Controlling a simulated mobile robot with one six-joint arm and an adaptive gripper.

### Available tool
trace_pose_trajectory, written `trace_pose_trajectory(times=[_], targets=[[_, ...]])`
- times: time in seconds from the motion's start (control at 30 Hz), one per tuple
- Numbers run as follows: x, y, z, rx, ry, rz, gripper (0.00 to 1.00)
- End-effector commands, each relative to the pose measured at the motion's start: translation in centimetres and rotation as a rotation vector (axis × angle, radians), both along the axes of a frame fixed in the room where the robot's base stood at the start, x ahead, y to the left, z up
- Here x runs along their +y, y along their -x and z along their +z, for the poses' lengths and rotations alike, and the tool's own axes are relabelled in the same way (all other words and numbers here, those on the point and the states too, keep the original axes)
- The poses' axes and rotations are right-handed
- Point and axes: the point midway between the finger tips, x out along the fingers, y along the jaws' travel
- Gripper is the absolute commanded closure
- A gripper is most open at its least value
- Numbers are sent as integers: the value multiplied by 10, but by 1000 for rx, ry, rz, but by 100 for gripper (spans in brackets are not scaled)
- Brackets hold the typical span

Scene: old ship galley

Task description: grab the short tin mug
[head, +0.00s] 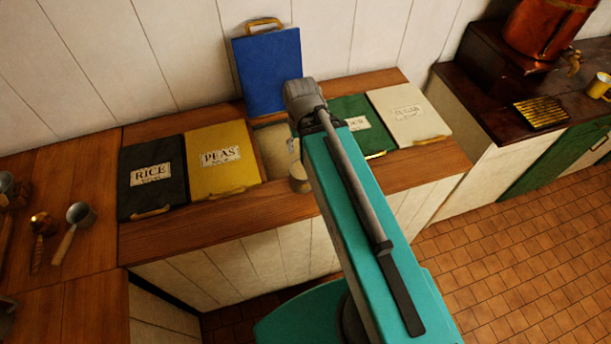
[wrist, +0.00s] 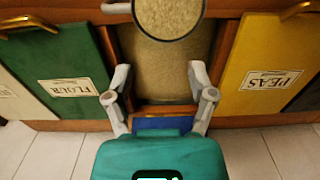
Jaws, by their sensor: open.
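In the wrist view the mug (wrist: 168,18) is at the top centre, cut by the frame edge, with a dark rim and a beige, grainy-looking inside. I cannot tell from its look whether it is tin. My gripper (wrist: 159,72) is open and empty over the bin, its fingers pointing toward the mug but apart from it. In the head view my arm hides most of the gripper.
The open bin (wrist: 165,75) holds pale grain; its blue lid (head: 268,72) stands raised behind. Closed yellow PEAS (head: 222,160) and green FLOUR (wrist: 62,82) lids flank it. Scoops (head: 80,214) lie far left. A yellow mug (head: 599,86) stands far right.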

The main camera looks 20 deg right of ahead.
Motion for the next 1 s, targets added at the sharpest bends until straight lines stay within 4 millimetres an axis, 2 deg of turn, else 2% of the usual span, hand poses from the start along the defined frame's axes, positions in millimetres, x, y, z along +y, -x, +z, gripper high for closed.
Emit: trace_pose_trajectory(times=[0.4, 0.5, 0.7, 1.0], targets=[[0, 0, 0, 0, 0, 0, 28], [0, 0, -2, 0, 0, 0, 45], [0, 0, -14, 0, 0, 0, 45], [0, 0, -13, 0, 0, 0, 45]])
